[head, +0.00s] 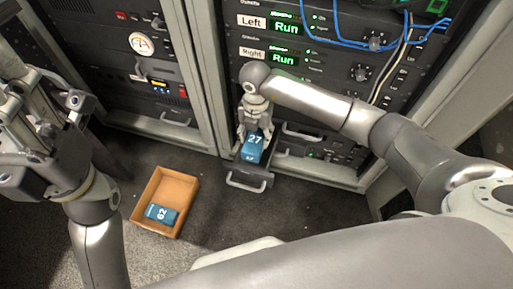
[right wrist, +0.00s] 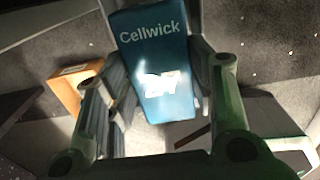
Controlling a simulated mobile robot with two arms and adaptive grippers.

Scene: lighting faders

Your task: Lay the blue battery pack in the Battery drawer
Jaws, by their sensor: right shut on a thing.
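A blue battery pack (head: 254,147) marked 27 is held by my right gripper (head: 256,128), which is shut on it. The pack is over the open drawer (head: 262,178) low in the right rack; I cannot tell whether it touches the drawer floor. In the right wrist view the pack (right wrist: 160,55) sits between the fingers with "Cellwick" on its face and glare over its number. No drawer label is readable. My left gripper (head: 28,115) is raised at the left edge, away from the drawer, with nothing visible in it; its fingertips are unclear.
A tan tray (head: 189,182) stands on the floor left of the drawer, with another blue pack marked 62 (head: 160,213) in it. Rack panels with "Left" and "Right" units and blue cables (head: 380,45) rise behind my right arm. Carpet before the drawer is clear.

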